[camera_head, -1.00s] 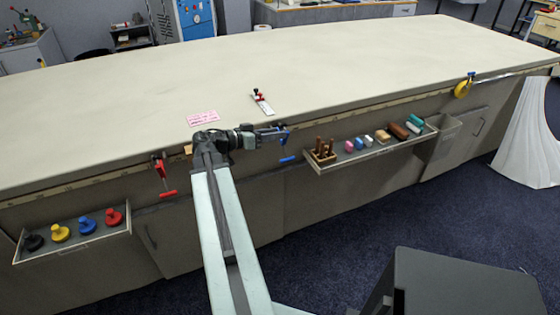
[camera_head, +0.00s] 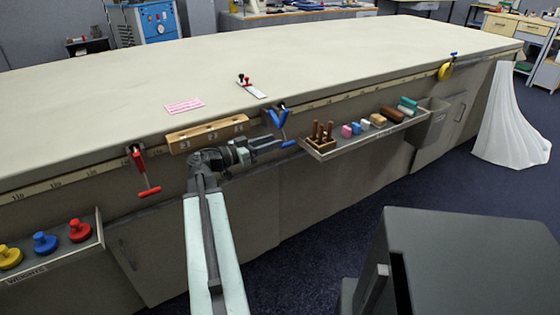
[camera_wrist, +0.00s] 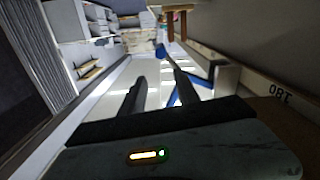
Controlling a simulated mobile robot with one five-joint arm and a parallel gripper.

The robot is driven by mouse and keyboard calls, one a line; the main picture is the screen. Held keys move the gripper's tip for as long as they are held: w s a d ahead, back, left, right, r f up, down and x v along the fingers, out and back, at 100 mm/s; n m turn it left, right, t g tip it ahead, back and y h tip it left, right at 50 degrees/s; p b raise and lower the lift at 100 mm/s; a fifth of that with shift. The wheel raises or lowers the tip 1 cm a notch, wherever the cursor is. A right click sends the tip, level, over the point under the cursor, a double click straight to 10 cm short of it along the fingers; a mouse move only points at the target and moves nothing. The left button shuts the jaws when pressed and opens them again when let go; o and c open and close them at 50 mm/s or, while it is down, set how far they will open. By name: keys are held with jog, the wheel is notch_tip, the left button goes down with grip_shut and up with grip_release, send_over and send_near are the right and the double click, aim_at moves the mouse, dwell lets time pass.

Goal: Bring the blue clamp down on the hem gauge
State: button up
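The blue clamp (camera_head: 278,118) hangs on the table's front edge, with its blue handle low and to the right. It also shows in the wrist view (camera_wrist: 190,93), partly behind one finger. My gripper (camera_head: 283,144) is at the clamp's lower part, close to the handle; I cannot tell whether it touches. In the wrist view my gripper (camera_wrist: 158,82) has its two dark fingers apart, with no object clearly held. A white strip with a red and a black knob, probably the hem gauge (camera_head: 252,89), lies flat on the tabletop, back from the edge and apart from the clamp.
A red clamp (camera_head: 139,162) hangs further left, a yellow one (camera_head: 445,71) far right. A pink note (camera_head: 184,106) lies on the tabletop.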

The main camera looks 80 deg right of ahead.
aim_at(286, 145)
jog(key=s+d+f, duration=0.1)
jog(key=s+d+f+b, duration=0.1)
jog(key=s+d, duration=0.1)
jog(key=s+d+f, duration=0.1)
jog(key=s+d, duration=0.1)
jog(key=shift+s+d+f, duration=0.1)
jog(key=shift+f, duration=0.15)
dwell(0.3)
grip_shut()
dwell(1.4)
